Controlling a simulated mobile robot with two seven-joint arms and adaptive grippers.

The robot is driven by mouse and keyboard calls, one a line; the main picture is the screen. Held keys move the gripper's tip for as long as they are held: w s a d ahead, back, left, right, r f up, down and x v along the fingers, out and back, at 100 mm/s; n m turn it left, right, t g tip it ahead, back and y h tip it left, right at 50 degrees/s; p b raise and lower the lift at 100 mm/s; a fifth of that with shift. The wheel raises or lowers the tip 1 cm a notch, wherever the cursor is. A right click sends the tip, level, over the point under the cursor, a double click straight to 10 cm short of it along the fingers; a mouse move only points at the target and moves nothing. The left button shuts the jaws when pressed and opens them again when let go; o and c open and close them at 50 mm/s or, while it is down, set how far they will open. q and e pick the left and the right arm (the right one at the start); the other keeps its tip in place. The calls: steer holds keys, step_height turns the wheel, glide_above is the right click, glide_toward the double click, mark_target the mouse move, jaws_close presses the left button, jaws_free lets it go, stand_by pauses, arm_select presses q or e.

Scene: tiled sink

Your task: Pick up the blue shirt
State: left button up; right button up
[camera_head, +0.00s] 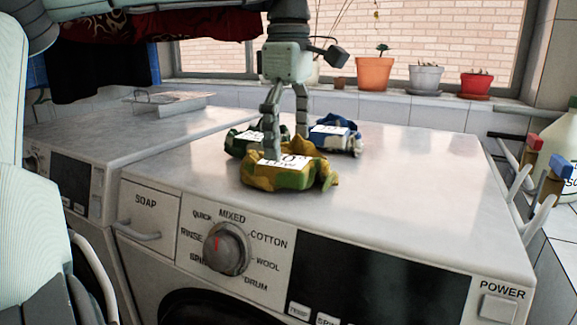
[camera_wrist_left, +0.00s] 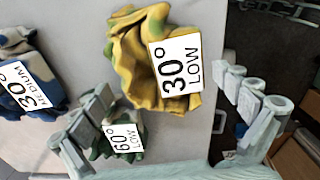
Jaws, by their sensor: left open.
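The blue shirt (camera_head: 350,140) is a crumpled blue and white bundle with a white label on top of the front washing machine, right of and behind the left gripper (camera_head: 287,146). In the left wrist view the blue shirt (camera_wrist_left: 17,62) lies at the left edge, its label reading 30 MEDIUM, outside the fingers. My left gripper is open, pointing down over the group of clothes, and holds nothing. A yellow bundle (camera_head: 262,178) labelled 30 LOW lies in front; a dark green one (camera_head: 236,147) lies to the left, partly hidden. My right gripper is not in view.
The right half of the machine top (camera_head: 430,170) is clear. Potted plants (camera_head: 375,73) stand on the window sill behind. White prongs (camera_head: 535,215) and a bottle (camera_head: 560,150) stand at the right edge. A second machine (camera_head: 75,130) stands to the left.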

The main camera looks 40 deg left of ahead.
arm_select(q)
steer(key=c, duration=1.4)
steer(key=shift+c, duration=0.3)
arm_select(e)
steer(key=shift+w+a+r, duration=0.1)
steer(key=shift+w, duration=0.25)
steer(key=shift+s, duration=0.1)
